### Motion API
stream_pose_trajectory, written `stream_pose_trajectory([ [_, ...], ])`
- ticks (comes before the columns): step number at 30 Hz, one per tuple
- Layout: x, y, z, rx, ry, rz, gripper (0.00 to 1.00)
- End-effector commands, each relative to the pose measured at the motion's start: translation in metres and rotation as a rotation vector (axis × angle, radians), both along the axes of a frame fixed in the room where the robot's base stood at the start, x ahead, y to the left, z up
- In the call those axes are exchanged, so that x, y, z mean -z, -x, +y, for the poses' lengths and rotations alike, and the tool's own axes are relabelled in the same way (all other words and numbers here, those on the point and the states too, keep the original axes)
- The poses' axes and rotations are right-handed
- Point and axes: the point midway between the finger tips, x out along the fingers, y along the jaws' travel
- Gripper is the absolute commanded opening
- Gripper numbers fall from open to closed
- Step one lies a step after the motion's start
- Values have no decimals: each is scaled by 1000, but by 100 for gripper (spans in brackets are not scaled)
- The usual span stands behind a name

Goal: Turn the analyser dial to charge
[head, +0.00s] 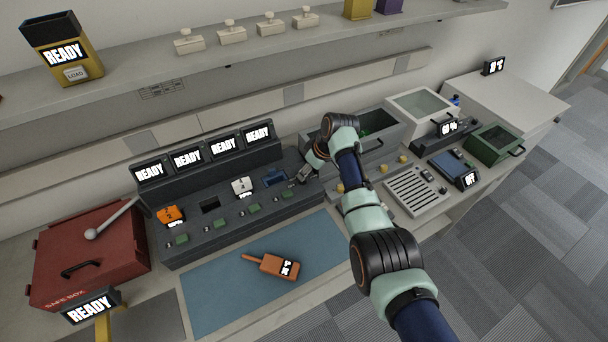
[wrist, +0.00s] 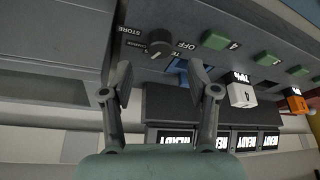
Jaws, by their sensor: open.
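The analyser (head: 190,235) is a dark sloped unit with several bays and READY screens along its back. Its round dark dial (wrist: 161,42) shows in the wrist view at its end, with STORE printed to the left and OFF to the right. Other lettering is partly hidden, and I cannot tell which mark the dial points to. My gripper (wrist: 160,82) is open and empty, its two fingers spread just short of the dial, with a gap visible between them. In the head view my gripper (head: 306,173) hovers at the analyser's right end and hides the dial.
An orange battery (head: 170,215), a white one (head: 242,187) and a blue one (head: 275,178) sit in bays. An orange radio (head: 272,265) lies on the blue mat (head: 215,300). The red safe box (head: 85,250) stands left; a grey bin (head: 385,125) is right of my gripper.

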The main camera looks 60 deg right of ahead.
Motion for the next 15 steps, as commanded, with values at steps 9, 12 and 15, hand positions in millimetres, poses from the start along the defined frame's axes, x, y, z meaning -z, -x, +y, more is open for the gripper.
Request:
stream_pose_trajectory([
  [9, 49, -19, -4, -1, 0, 1, 60],
  [12, 52, -21, -4, 0, 0, 1, 60],
  [15, 51, -21, -4, 0, 1, 1, 60],
])
